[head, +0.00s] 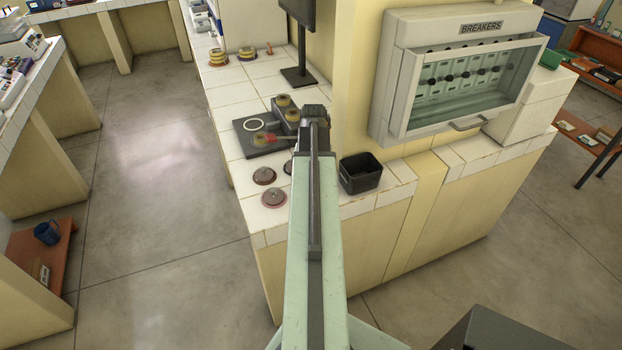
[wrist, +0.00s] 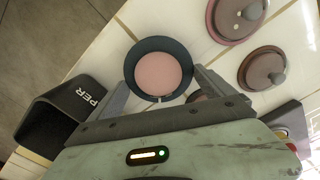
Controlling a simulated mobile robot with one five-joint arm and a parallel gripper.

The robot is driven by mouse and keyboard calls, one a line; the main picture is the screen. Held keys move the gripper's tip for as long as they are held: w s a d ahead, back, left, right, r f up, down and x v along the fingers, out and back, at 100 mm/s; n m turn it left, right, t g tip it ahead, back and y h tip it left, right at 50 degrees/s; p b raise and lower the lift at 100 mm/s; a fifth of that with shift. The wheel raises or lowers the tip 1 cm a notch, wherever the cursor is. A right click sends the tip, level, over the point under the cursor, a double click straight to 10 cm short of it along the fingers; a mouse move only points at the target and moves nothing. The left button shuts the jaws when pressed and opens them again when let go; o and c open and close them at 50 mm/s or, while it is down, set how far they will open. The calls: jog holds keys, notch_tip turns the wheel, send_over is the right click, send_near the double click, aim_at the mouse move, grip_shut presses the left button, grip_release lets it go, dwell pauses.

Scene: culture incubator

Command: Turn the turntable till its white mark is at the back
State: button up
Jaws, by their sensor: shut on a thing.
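The turntable (wrist: 160,72), a round dark disc with a raised rim and a pink middle, stands on the white tiled counter in the wrist view. My gripper (wrist: 164,82) is shut on it, with one finger at each side of the rim. A small white mark (wrist: 158,99) shows on the rim at the bottom of the wrist picture, on the side facing my gripper's body and away from the counter edge. In the head view my gripper (head: 314,112) is over the counter, and my arm hides the turntable.
A black bin (head: 360,173) stands close on the right in the head view. Reddish knobbed lids (head: 264,175) lie on the left. Behind are a dark plate (head: 247,142) with a white ring, a monitor stand (head: 298,76) and a breaker box (head: 455,75) on the wall.

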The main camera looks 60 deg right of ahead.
jog(key=shift+s+a+m, duration=0.1)
jog(key=shift+m, duration=1.25)
jog(key=shift+s+a+m, duration=0.1)
jog(key=shift+m, duration=1.25)
jog(key=shift+s+m, duration=0.1)
jog(key=shift+m, duration=2.3)
jog(key=o, duration=1.1)
jog(key=shift+c, duration=0.2)
jog(key=shift+r, duration=0.15)
notch_tip(320, 180, up, 8)
jog(key=p, duration=0.8)
jog(key=shift+f, duration=0.2)
